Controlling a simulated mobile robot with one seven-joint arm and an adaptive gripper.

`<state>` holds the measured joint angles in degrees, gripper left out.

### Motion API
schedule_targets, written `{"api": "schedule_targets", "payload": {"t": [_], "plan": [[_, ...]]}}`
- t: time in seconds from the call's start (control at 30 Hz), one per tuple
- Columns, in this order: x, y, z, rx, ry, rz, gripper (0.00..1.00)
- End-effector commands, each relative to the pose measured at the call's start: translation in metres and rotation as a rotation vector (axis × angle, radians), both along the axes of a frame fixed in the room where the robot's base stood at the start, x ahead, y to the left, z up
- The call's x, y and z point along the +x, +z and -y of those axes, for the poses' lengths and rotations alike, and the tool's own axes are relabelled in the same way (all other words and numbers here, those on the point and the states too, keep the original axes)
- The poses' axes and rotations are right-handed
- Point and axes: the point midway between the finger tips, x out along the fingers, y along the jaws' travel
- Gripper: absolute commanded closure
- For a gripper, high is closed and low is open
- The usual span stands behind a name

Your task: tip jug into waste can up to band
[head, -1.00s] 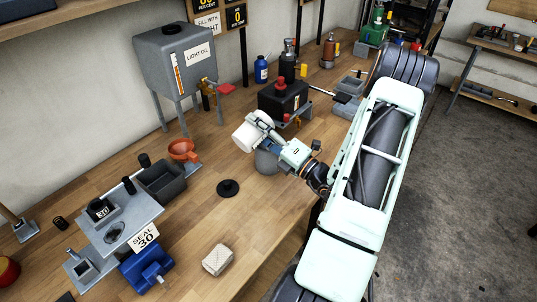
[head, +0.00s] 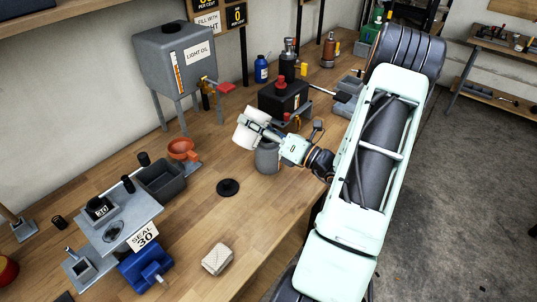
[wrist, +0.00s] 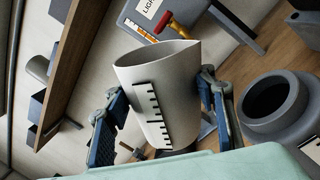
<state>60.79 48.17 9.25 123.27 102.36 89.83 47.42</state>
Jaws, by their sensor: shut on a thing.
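The white jug (head: 246,133) is held above the bench, tilted, just left of and above the grey waste can (head: 267,160). In the wrist view the jug (wrist: 150,75) shows its spout, open rim and a black graduated scale. No liquid or stream can be seen. My gripper (head: 262,133) is shut on the jug, with one blue-grey finger on each side in the wrist view (wrist: 163,115). The waste can stands upright at the right of the wrist view (wrist: 253,122), its round mouth open and dark. Its contents and band cannot be made out.
A black box with a red knob (head: 283,100) stands close behind the can. The light oil tank (head: 175,65) with red-handled tap and an orange funnel (head: 182,150) are left. A black disc (head: 228,187) lies in front. Bench around the white block (head: 217,258) is mostly clear.

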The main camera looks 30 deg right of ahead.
Motion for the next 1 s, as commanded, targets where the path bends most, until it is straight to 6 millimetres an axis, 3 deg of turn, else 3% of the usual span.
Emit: {"api": "schedule_targets", "payload": {"t": [0.27, 0.6, 1.0], "plan": [[0.0001, 0.0, 0.0003, -0.023, 0.0, 0.006, 0.89], [0.0004, 0.0009, 0.0026, -0.282, -0.001, 0.067, 0.89], [0.0008, -0.0004, 0.0035, -0.328, 0.0, 0.079, 0.89]]}}
